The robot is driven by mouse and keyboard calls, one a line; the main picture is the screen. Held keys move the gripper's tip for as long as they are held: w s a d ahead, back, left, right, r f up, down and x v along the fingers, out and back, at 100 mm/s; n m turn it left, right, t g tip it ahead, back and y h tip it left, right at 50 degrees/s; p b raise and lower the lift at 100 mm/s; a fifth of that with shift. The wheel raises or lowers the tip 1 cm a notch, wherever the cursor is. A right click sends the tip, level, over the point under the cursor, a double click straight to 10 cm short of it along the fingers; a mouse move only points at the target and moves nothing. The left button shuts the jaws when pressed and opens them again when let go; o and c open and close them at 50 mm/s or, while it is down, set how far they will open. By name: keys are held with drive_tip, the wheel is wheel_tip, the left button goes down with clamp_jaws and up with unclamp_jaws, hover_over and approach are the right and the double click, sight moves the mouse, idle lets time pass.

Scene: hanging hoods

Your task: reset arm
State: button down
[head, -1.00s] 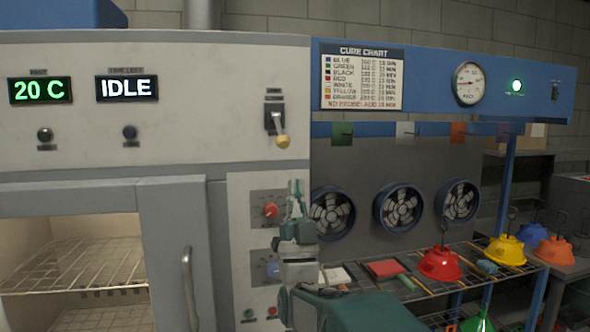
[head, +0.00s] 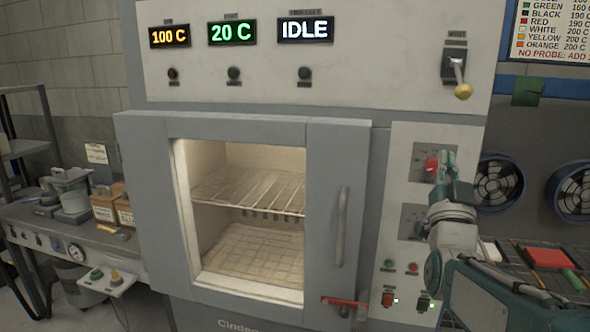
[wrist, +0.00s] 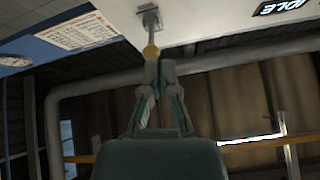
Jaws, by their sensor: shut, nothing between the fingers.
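My gripper (head: 444,160) is raised at the right in the head view, pointing up in front of the oven's control panel. Its fingers overlap the red knob (head: 431,164) in the picture; I cannot tell whether they touch it. In the wrist view my gripper (wrist: 158,66) is shut and empty. The yellow ball of the lever (wrist: 151,52) shows just beyond the fingertips there. In the head view that lever (head: 462,90) is above and right of the gripper, clearly apart.
The oven (head: 370,190) fills the middle, its lit chamber holding a wire rack (head: 250,190). A red latch (head: 345,301) sits below the door handle (head: 341,226). Fans (head: 498,184) and a shelf with a red block (head: 548,258) are at right. A bench (head: 90,240) is at left.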

drive_tip(key=s+a+f+n+g+y, duration=0.2)
drive_tip(key=a+f+g+y, duration=0.25)
drive_tip(key=f, duration=0.35)
drive_tip(key=s+a+f+n+g+y, duration=0.1)
drive_tip(key=s+a+f+g, duration=0.2)
drive_tip(key=s+f+g, duration=0.4)
drive_tip(key=s+a+f+n+g+y, duration=0.1)
drive_tip(key=s+a+f+n+g, duration=0.1)
drive_tip(key=s+a+f+g, duration=0.2)
drive_tip(key=s+f+g, duration=0.3)
drive_tip(key=s+f, duration=0.4)
drive_tip(key=s, duration=0.3)
drive_tip(key=shift+s, duration=0.2)
